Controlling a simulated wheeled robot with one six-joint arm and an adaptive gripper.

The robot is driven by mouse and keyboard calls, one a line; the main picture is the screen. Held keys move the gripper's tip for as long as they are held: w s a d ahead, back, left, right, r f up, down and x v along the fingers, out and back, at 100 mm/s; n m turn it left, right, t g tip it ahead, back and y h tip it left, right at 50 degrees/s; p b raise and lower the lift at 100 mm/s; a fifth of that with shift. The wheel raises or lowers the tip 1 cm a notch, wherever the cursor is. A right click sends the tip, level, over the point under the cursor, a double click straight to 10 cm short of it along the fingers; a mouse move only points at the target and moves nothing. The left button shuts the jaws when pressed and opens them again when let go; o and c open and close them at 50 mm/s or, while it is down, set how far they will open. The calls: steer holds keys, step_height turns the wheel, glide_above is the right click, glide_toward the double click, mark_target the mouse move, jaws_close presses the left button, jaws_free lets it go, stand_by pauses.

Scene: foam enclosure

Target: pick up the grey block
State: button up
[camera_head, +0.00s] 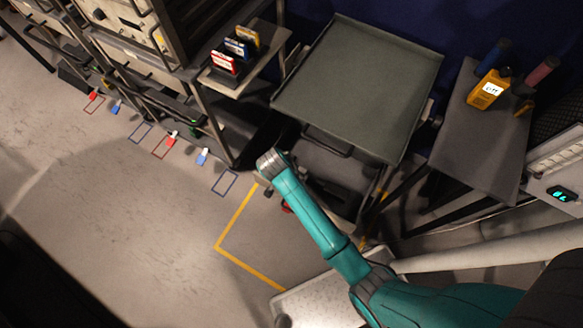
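I cannot make out a grey block anywhere in this view. My teal arm reaches from the lower right up to a grey joint near the middle of the picture. I cannot make out my gripper; the arm's far end is hidden or out of sight. The grey-green top of a cart (360,85) behind the arm is bare.
A small shelf (262,68) holds upright red, blue and yellow cases (236,46). A dark side table (478,140) carries a yellow meter (489,90) and bottles. Equipment racks line the upper left. Taped outlines (224,183) mark the floor; the left floor is open.

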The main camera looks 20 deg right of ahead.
steer(key=shift+w+x, duration=0.1)
steer(key=shift+x, duration=1.25)
steer(key=shift+w+x, duration=0.15)
steer(key=shift+x, duration=1.25)
steer(key=shift+d+r, duration=0.15)
steer(key=c, duration=0.8)
